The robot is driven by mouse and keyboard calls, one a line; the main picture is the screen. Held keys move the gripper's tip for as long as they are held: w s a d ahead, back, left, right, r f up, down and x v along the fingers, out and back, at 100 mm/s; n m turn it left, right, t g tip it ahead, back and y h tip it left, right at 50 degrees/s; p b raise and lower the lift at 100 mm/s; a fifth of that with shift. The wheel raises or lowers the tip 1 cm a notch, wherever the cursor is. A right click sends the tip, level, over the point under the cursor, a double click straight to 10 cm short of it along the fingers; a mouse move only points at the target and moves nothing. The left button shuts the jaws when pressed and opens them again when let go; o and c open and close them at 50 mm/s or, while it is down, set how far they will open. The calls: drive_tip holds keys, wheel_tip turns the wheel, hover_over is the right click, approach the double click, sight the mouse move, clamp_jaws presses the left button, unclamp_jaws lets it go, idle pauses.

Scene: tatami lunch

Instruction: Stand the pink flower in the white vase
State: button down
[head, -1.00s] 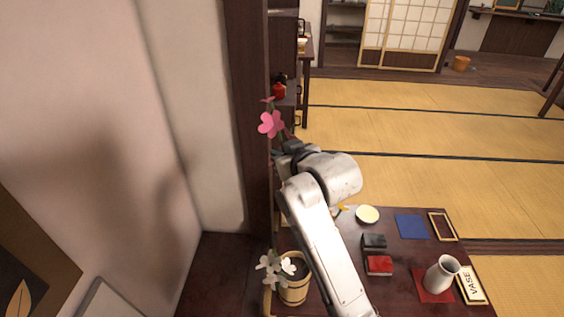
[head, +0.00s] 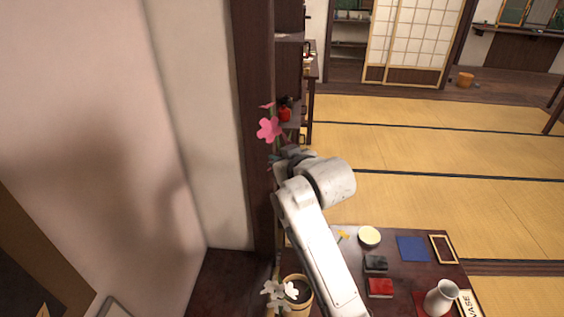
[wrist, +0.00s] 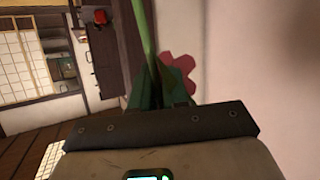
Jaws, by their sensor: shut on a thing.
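The pink flower (head: 269,129) is held up by my gripper (head: 281,163), high above the table and close to the dark wooden post. The wrist view shows its green stem (wrist: 144,30) running up from the jaws and a pink-red bloom (wrist: 179,75) beside them. My gripper is shut on the flower; the fingertips are mostly hidden by my wrist in the head view. The white vase (head: 441,295) stands upright at the lower right on a red mat (head: 422,301), next to a card marked VASE (head: 467,303). The flower is far to the left of the vase.
A wooden bucket (head: 304,304) with white flowers (head: 279,291) stands at the table's left. A pale bowl (head: 369,237), black box (head: 375,263), red box (head: 380,288), blue cloth (head: 412,248) and framed tray (head: 444,237) lie on the table. The post (head: 258,130) and wall are close left.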

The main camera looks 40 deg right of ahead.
sight(278, 119)
drive_tip(key=r+p, duration=0.6)
drive_tip(key=r, duration=0.1)
drive_tip(key=w+r+p, duration=0.1)
drive_tip(key=r+p, duration=0.2)
drive_tip(key=shift+r, duration=0.4)
drive_tip(key=shift+r+p, duration=0.35)
drive_tip(key=shift+r, duration=1.9)
